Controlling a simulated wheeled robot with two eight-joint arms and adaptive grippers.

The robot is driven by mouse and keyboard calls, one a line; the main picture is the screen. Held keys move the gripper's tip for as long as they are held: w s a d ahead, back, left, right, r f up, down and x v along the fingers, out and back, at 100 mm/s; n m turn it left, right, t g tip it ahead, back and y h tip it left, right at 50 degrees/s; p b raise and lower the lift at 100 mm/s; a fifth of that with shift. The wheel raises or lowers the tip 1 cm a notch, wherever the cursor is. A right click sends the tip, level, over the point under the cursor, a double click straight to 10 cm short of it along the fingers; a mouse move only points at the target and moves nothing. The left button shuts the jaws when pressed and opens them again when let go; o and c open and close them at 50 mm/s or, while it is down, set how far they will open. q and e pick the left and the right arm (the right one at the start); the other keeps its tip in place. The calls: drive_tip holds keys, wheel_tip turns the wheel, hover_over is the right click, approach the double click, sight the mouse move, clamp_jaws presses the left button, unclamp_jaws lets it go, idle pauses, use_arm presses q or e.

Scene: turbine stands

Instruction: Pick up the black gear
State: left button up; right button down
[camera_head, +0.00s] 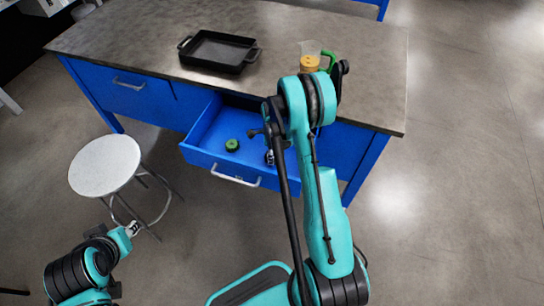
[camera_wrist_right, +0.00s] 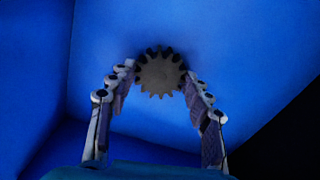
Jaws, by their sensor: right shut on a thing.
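The black gear (camera_wrist_right: 160,74), toothed and dark grey, is between the fingertips of my right gripper (camera_wrist_right: 158,70) in the right wrist view. The fingers touch it on both sides and are shut on it, with blue drawer surfaces behind. In the head view my right gripper (camera_head: 270,157) is small and partly hidden by my right arm, inside the open blue drawer (camera_head: 205,153); the gear cannot be made out there. My left gripper (camera_head: 133,229) is at the lower left, away from the table, too small to tell whether it is open.
A round green thing (camera_head: 232,145) lies in the drawer, left of my right gripper. On the grey tabletop (camera_head: 130,45) are a black tray (camera_head: 217,51) and a clear container with orange contents (camera_head: 310,62) beside a green thing (camera_head: 328,60). A round stool (camera_head: 104,165) stands left of the drawer.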

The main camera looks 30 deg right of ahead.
drive_tip(key=shift+r, duration=0.1)
wheel_tip(320, 180, up, 10)
drive_tip(key=p, duration=0.3)
